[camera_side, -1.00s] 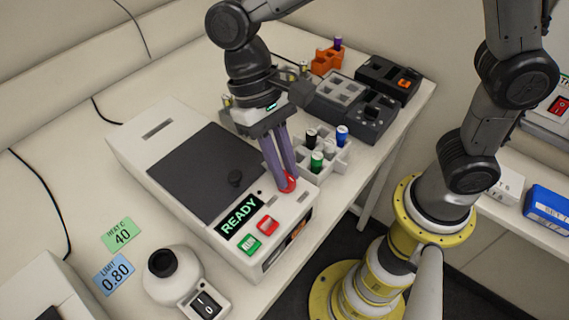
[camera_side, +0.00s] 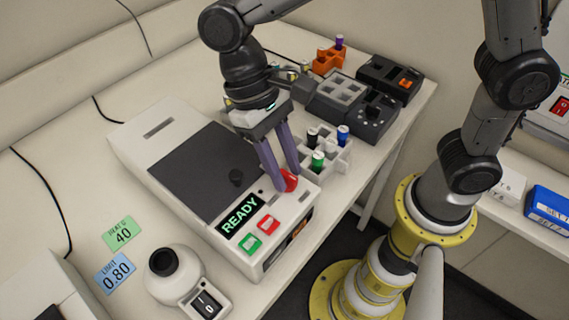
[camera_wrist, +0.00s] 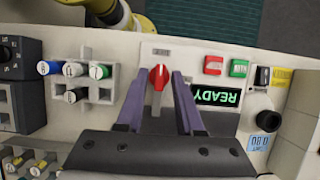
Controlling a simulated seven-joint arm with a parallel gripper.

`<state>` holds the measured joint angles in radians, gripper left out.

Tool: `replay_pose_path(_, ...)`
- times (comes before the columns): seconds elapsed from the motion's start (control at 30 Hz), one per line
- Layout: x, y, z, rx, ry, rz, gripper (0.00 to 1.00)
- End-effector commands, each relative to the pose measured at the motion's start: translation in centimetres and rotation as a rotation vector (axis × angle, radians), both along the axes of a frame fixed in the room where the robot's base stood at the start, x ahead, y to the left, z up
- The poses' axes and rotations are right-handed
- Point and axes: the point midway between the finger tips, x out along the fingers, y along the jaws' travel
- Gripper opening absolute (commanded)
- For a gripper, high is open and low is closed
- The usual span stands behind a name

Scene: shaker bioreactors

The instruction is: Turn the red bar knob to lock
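The red bar knob (camera_side: 290,181) sits on the front panel of the white shaker, right of the lit READY display (camera_side: 240,215). In the wrist view the knob (camera_wrist: 158,78) is upright in the picture, with a pale mark near its top end. My gripper (camera_side: 287,179) points down over the knob. Its two purple fingers stand open on either side of the knob. In the wrist view my gripper (camera_wrist: 158,74) shows a gap between each finger and the knob. In the side view the near finger hides part of the knob.
A red button (camera_side: 268,225) and a green button (camera_side: 250,243) lie near the display. A white rack (camera_side: 333,160) with capped vials stands close behind the knob. A round white device (camera_side: 174,275) stands at the front left. A dark plate (camera_side: 205,170) covers the shaker top.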

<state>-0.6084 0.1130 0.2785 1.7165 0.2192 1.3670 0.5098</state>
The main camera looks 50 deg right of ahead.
Motion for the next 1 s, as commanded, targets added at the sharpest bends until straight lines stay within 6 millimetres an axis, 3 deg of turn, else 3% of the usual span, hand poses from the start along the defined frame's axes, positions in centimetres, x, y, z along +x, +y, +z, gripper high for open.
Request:
replay_pose_path(0.47,0.4,0.1,0.8,0.001,0.000,-0.003,0.46)
replay_pose_path(1.0,4.5,0.1,10.5,0.001,-0.002,-0.003,0.46)
